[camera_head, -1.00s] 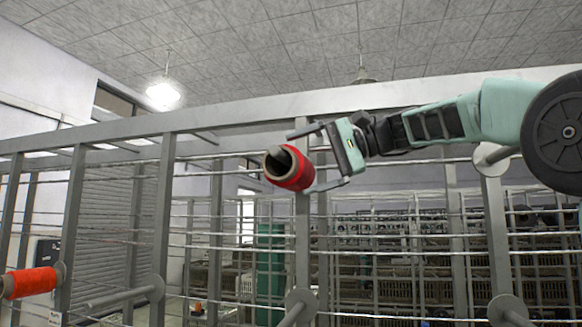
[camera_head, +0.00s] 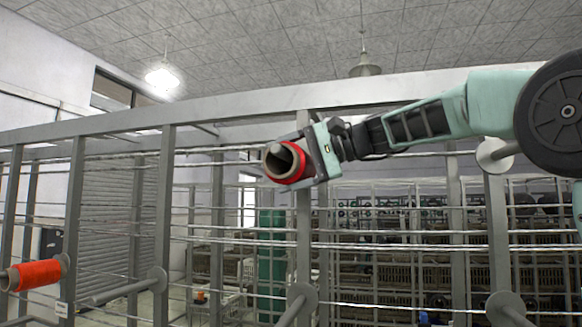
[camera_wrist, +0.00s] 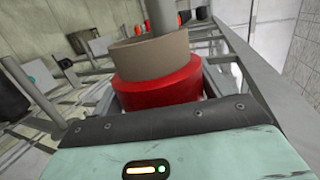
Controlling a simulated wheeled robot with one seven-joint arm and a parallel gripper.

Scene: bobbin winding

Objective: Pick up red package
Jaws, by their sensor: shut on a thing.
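The red package (camera_head: 292,162) is a red-wound spool on a wide beige tube, high on the grey metal rack. My gripper (camera_head: 291,161) is shut on it from the right, with its fingers along the spool's sides. In the wrist view the red package (camera_wrist: 160,85) sits between the fingers of my gripper (camera_wrist: 160,90), close to the palm. A grey peg (camera_wrist: 163,20) runs through the beige tube. The far side of the package is hidden.
Another orange-red spool (camera_head: 38,274) sits on a peg at the lower left. Empty pegs stick out at the lower left (camera_head: 120,290), lower middle (camera_head: 293,308) and right (camera_head: 492,154). Grey posts and horizontal bars of the rack (camera_head: 165,215) stand close behind the gripper.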

